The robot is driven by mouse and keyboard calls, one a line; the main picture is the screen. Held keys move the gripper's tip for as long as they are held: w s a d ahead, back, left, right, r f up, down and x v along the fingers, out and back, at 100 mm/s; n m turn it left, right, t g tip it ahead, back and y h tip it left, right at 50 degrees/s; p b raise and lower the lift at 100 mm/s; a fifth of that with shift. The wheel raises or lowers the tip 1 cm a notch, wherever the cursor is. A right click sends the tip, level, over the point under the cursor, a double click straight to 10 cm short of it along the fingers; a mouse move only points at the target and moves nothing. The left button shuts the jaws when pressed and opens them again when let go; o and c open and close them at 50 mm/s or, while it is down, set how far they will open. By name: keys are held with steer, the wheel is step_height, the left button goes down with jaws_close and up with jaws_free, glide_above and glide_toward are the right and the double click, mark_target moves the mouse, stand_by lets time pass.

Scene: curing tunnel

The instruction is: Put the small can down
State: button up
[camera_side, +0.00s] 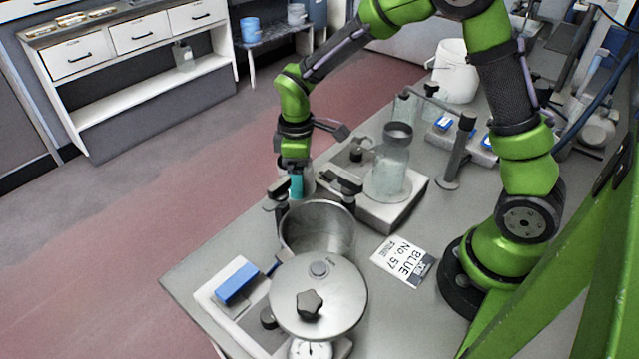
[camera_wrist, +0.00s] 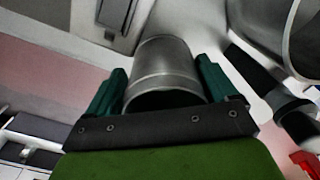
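The small can (camera_wrist: 165,68) is a plain grey metal cylinder, seen in the wrist view between the two teal finger pads. My gripper (camera_wrist: 158,88) has a pad against each side of it. In the side view, my gripper (camera_side: 299,184) points down just behind the open metal pot, with a teal pad showing. Only a grey sliver of the can (camera_side: 309,180) shows there, mostly hidden by the gripper. I cannot tell whether its base touches anything.
The open metal pot (camera_side: 318,232) has dark clamps at its rim. Its round lid (camera_side: 340,292) is in front. A glass vessel (camera_side: 388,172) stands on a white-topped unit to the right. A blue block (camera_side: 237,283) lies on a white tray. A printed card (camera_side: 397,258) lies on the bench.

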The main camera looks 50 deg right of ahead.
steer(key=shift+o, duration=0.9)
steer(key=shift+r, duration=0.15)
step_height(320, 180, up, 12)
steer(key=s+d+r+m+t+y, duration=0.1)
steer(key=s+r+m+t, duration=0.2)
steer(key=s+m, duration=0.2)
steer(key=s+r+m+t+y, duration=0.1)
steer(key=s+r+m+t, duration=0.2)
steer(key=s, duration=0.9)
steer(key=m+t, duration=0.1)
steer(key=m, duration=0.2)
steer(key=shift+d+r, duration=0.35)
